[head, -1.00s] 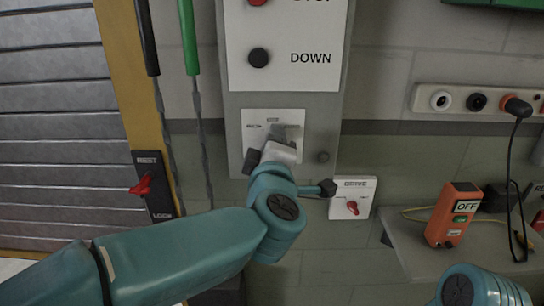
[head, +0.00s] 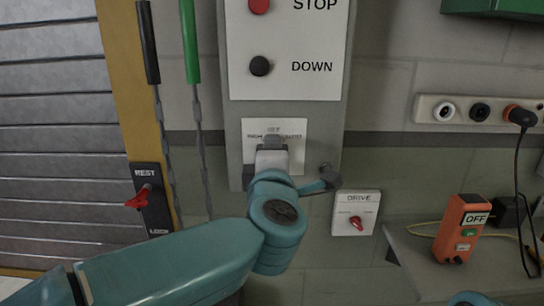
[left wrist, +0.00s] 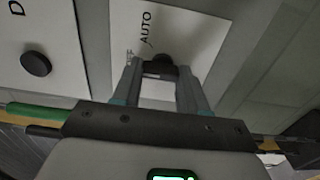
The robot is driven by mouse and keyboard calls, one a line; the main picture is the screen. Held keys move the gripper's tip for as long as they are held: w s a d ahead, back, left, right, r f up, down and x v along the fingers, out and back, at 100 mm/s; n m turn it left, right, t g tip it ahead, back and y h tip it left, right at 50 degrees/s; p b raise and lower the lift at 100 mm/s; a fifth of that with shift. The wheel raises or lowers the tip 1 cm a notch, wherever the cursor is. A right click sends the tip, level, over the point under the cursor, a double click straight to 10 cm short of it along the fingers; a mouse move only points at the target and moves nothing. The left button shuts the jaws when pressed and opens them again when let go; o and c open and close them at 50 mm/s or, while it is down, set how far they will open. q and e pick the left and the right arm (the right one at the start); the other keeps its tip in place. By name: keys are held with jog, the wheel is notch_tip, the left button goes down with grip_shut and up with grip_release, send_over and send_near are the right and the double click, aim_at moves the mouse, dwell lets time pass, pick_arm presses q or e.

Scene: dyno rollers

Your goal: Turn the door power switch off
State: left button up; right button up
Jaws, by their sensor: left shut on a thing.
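A small white plate (head: 289,128) with lettering sits below the DOWN button on the grey control panel. A dark rotary knob (left wrist: 158,62) sits on this plate in the left wrist view, beside the word AUTO. My left gripper (left wrist: 160,76) is shut on this knob, with one finger on each side. In the head view my left gripper (head: 272,146) is in front of the plate and hides most of the knob. I cannot read all of the plate's labels. My right gripper is not in view.
The panel has a red STOP button (head: 259,5) and a black DOWN button (head: 260,66). A DRIVE switch (head: 356,222) is at lower right. A REST/LOCK lever (head: 140,200) is at left. An orange OFF box (head: 462,229) stands on a shelf.

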pick_arm(q)
jog(key=shift+r, duration=0.15)
jog(key=o, duration=1.1)
jog(key=shift+c, duration=0.2)
jog(key=shift+w+d, duration=0.1)
jog(key=s+b, duration=0.2)
jog(key=s, duration=1.4)
jog(key=shift+s, duration=0.2)
